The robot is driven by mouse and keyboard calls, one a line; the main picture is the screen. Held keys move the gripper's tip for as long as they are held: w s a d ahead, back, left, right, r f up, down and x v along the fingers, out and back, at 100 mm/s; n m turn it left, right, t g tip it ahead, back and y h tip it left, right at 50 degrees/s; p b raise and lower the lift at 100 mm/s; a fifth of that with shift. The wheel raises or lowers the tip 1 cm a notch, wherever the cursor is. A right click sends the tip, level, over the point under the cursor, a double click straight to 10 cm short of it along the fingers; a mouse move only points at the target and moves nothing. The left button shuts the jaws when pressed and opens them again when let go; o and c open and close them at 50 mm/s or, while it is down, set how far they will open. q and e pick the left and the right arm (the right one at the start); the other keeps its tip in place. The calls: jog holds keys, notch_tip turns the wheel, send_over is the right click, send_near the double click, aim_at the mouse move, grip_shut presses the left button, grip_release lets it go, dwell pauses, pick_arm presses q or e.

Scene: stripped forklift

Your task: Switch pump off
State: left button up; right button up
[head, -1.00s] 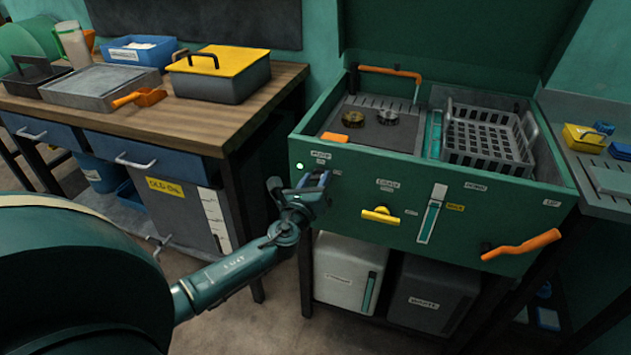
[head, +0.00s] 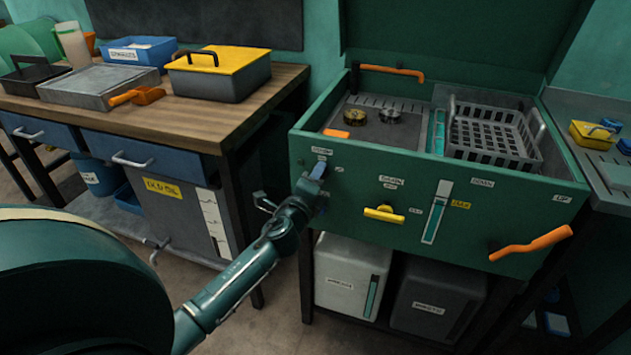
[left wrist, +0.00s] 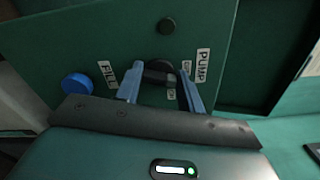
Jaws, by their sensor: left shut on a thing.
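The pump switch, a small dark knob (left wrist: 158,75), sits on the green front panel (left wrist: 215,40) beside the PUMP label (left wrist: 203,65). My left gripper (head: 314,178) is at the left end of the cabinet's front; in the left wrist view, its blue fingers (left wrist: 161,84) are shut on this knob, one on each side. Small position labels beside the knob are partly hidden by a finger. A round lamp (left wrist: 167,26) on the panel looks dark. In the head view the gripper hides the knob. My right gripper is not in view.
A blue round knob (left wrist: 77,86) is near the FILL label. The cabinet front also has a yellow handle (head: 384,214), a level gauge (head: 437,212) and an orange lever (head: 531,244). A wooden bench (head: 190,118) stands to the left.

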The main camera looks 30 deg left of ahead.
pick_arm(q)
jog(key=n, duration=0.3)
jog(key=shift+f+n, duration=0.1)
jog(key=shift+n, duration=0.3)
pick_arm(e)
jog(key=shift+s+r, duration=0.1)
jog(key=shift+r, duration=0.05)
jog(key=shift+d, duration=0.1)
pick_arm(q)
jog(key=o, duration=1)
